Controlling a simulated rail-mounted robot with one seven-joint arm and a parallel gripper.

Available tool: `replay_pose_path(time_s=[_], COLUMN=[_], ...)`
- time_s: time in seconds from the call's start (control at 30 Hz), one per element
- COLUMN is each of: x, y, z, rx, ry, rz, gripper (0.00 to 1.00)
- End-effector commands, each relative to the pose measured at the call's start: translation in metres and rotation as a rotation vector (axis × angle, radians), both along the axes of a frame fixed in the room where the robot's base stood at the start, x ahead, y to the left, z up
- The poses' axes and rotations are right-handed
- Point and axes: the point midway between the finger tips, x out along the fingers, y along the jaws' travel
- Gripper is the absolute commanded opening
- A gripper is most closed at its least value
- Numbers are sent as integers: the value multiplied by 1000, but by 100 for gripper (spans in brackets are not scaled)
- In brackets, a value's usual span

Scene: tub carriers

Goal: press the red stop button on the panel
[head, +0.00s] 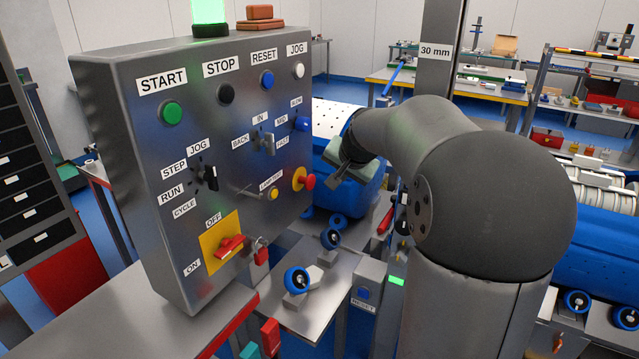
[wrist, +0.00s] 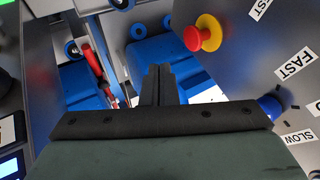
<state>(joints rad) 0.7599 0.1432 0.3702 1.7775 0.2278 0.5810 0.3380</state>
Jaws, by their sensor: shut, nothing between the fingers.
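The grey panel (head: 150,120) stands at the left in the head view. A red mushroom button (head: 308,181) on a yellow collar sits at its right edge; I see no label on it. The button labelled STOP (head: 225,94) is black. In the wrist view the red button (wrist: 193,39) sticks out from the panel face (wrist: 260,70), above and right of my fingertips. My gripper (wrist: 158,75) is shut and empty, apart from the button. In the head view my gripper (head: 343,172) is right of the panel, a little above the red button's height; its fingertips are partly hidden.
The panel also carries a green START button (head: 172,113), a blue RESET button (head: 267,80), a small lever (head: 267,142) and a red switch (head: 229,248) on a yellow plate. A blue tub (head: 350,190) is behind my gripper. A metal bench (head: 300,320) with blue-wheeled parts lies below.

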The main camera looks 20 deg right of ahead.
Motion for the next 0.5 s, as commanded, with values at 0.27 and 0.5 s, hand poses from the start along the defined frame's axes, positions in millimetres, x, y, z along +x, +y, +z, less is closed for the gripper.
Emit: replay_pose_path(time_s=[0.27,0.5], x=[15,47], y=[-1,-5], z=[-19,-59], rx=[3,3], ry=[5,5], rz=[2,3], gripper=[0,0])
